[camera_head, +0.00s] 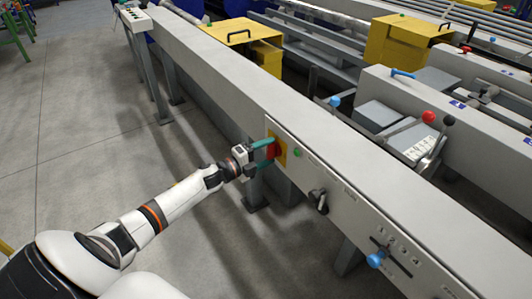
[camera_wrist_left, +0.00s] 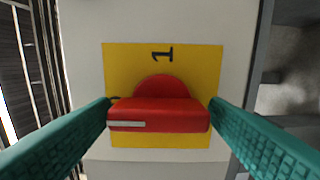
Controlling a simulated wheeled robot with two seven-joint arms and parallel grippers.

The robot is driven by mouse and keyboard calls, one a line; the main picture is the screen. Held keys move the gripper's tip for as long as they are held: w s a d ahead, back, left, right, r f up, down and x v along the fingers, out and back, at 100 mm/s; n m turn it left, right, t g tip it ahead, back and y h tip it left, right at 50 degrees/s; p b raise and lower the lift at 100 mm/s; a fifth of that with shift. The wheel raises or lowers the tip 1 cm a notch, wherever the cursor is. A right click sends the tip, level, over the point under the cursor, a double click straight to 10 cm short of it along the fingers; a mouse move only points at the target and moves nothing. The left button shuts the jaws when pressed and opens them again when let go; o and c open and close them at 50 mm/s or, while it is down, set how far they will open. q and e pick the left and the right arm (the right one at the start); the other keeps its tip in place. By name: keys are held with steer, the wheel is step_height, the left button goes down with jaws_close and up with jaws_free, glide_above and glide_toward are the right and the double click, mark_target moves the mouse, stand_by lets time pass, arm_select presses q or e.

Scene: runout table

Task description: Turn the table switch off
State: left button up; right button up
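The table switch is a red rotary handle (camera_head: 273,150) on a yellow square plate (camera_head: 281,157), set in the side panel of the long grey table. In the left wrist view the red handle (camera_wrist_left: 158,115) lies crosswise, with a pale mark near its left end and a black "1" on the yellow plate (camera_wrist_left: 200,62) above it. My left gripper (camera_head: 263,154) is at the switch. Its teal fingers meet the two ends of the handle, one on each side (camera_wrist_left: 160,107). My right gripper is not in view.
A green button (camera_head: 297,153), a black knob (camera_head: 318,200) and a blue-knobbed lever (camera_head: 376,260) are on the same panel, to the right of the switch. Yellow boxes (camera_head: 240,33) stand behind the table (camera_head: 215,55).

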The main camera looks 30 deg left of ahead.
arm_select(q)
steer(key=shift+o, duration=0.8)
steer(key=shift+s+a, duration=0.1)
steer(key=shift+s, duration=0.1)
steer(key=v, duration=1.1)
steer(key=shift+s+p, duration=0.25)
steer(key=shift+p, duration=0.2)
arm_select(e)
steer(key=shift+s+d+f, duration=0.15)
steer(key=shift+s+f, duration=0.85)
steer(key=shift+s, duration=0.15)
arm_select(q)
steer(key=shift+a+f, duration=0.1)
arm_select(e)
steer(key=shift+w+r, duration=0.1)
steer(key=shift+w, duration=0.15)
